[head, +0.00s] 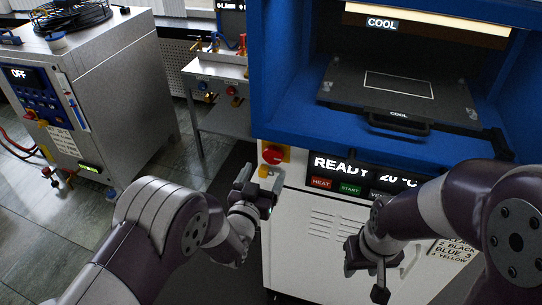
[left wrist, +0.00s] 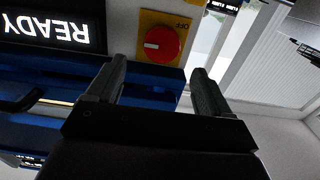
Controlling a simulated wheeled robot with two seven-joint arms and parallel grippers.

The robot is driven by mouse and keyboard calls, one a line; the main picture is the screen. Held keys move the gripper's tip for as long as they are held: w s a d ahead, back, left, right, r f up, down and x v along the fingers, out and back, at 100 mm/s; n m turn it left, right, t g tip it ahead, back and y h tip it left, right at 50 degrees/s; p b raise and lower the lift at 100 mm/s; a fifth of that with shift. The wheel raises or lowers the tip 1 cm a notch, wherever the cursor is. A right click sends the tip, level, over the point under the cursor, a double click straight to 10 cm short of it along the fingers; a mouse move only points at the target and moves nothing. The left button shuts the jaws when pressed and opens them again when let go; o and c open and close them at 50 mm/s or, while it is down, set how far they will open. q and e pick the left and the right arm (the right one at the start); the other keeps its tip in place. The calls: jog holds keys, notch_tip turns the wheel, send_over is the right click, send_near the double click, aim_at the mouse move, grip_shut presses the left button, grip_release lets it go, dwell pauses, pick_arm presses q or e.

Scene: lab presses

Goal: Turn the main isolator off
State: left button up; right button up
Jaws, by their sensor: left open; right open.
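The isolator is a round red knob on a yellow plate, on the blue and white press left of its display; it shows in the head view (head: 272,155) and the left wrist view (left wrist: 163,44). In the left wrist view the plate has upside-down lettering like "OFF", and a pale mark lies on the knob's left side. My left gripper (head: 259,179) is open and empty, just below the knob in the head view. In the left wrist view its fingers (left wrist: 160,75) straddle the space before the knob, apart from it. My right gripper (head: 366,276) is open and empty before the press's lower front.
The press display (head: 362,171) reads READY and 20 °C, above HEAT and START buttons. A platen (head: 398,94) with a handle sits in the blue opening. A grey cabinet (head: 107,85) reading OFF stands left. A small bench (head: 222,120) stands behind.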

aim_at(272, 156)
pick_arm(q)
jog(key=x, duration=0.5)
jog(key=shift+w+p, duration=0.35)
jog(key=shift+w, duration=0.05)
jog(key=shift+w+d, duration=0.2)
jog(key=shift+w, duration=0.35)
jog(key=shift+f, duration=0.1)
jog(key=c, duration=1)
